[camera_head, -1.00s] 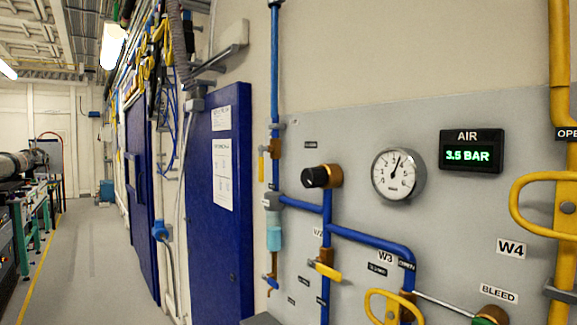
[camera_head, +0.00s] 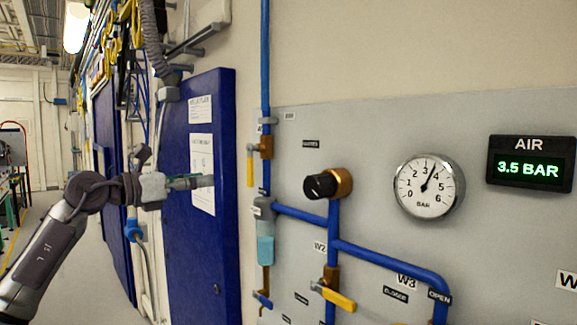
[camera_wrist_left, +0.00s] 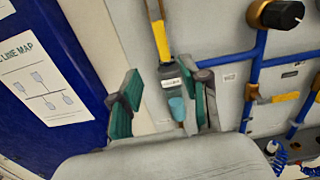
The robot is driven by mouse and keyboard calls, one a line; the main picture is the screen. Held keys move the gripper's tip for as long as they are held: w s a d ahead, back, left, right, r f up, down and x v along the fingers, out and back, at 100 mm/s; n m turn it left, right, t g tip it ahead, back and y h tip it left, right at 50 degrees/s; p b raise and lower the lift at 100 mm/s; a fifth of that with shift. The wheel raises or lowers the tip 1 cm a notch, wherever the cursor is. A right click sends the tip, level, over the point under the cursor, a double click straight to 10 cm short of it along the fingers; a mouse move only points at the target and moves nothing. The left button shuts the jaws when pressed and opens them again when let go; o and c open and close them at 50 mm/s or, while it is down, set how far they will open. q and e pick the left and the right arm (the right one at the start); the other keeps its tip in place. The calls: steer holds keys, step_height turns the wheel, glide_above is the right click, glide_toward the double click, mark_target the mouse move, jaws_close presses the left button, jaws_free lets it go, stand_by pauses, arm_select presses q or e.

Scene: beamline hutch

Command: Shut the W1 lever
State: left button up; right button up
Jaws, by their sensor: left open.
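A yellow lever (camera_head: 250,166) hangs down beside the upper left blue pipe, on a brass valve body (camera_head: 266,147). I take it for the W1 lever, but I cannot read its label. It also shows in the wrist view as a yellow bar (camera_wrist_left: 160,38) at the top, beyond the fingertips. My left gripper (camera_head: 205,182) reaches in from the left, in front of the blue door and apart from the lever. In the wrist view its green-padded fingers (camera_wrist_left: 164,98) stand wide apart with nothing gripped. My right gripper is out of view.
Below the lever is a filter with a pale blue bowl (camera_head: 265,249). To the right are a black knob (camera_head: 321,186), a gauge (camera_head: 430,187), the W2 yellow lever (camera_head: 338,299) and an AIR display (camera_head: 530,168). The blue door (camera_head: 190,270) is at left.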

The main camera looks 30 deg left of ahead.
mark_target(248, 169)
arm_select(q)
steer(key=shift+m, duration=0.3)
steer(key=p+x, duration=0.2)
steer(key=x, duration=0.2)
steer(key=r+p+x, duration=0.1)
steer(key=p+x, duration=0.1)
steer(key=x, duration=0.2)
steer(key=p+x, duration=0.2)
steer(key=x, duration=0.2)
steer(key=shift+d+r, duration=0.3)
steer(key=shift+d, duration=0.05)
steer(key=shift+w+d+f+p, duration=0.15)
steer(key=shift+w+d+p, duration=0.05)
steer(key=shift+w+p, duration=0.2)
steer(key=shift+w, duration=0.1)
steer(key=shift+c, duration=1.1)
jaws_close()
